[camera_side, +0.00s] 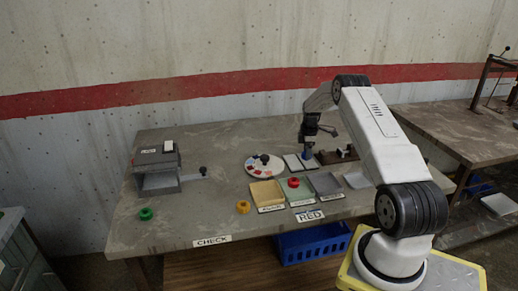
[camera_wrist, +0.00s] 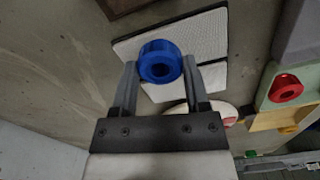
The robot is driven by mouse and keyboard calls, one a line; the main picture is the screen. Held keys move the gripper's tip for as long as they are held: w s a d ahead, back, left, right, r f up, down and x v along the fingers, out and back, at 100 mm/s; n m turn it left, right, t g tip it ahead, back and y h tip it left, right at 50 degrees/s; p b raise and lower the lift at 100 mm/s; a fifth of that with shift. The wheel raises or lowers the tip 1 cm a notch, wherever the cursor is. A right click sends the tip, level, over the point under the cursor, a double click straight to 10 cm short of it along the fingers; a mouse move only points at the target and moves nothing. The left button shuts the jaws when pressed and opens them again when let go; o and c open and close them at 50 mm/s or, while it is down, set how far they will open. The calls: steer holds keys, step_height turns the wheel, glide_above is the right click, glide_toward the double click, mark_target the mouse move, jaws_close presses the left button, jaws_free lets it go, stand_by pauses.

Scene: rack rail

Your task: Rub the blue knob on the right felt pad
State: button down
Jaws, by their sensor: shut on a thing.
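My gripper (camera_side: 308,143) is shut on the blue knob (camera_side: 307,155), with one finger on each side of it in the wrist view (camera_wrist: 160,64). Two pale felt pads lie side by side under it. The right felt pad (camera_side: 312,165) is the upper one in the wrist view (camera_wrist: 203,32). The left felt pad (camera_side: 292,162) is the lower one there (camera_wrist: 207,80). The knob appears over the far end of the right pad, close to the gap between pads. I cannot tell whether it touches the felt. The knob and fingers hide part of the pads.
A red knob (camera_side: 293,183) sits in the green tray (camera_side: 299,193), between a yellow tray (camera_side: 264,193) and a grey tray (camera_side: 326,184). A round multicoloured plate (camera_side: 255,171) stands left of the pads. A yellow knob (camera_side: 243,207), green knob (camera_side: 146,214) and grey device (camera_side: 157,172) stand further left.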

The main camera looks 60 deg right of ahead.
steer(key=shift+w+d, duration=0.2)
steer(key=shift+w+d, duration=0.3)
steer(key=shift+w, duration=0.05)
stand_by(0.6)
steer(key=shift+r, duration=3)
steer(key=shift+w, duration=0.1)
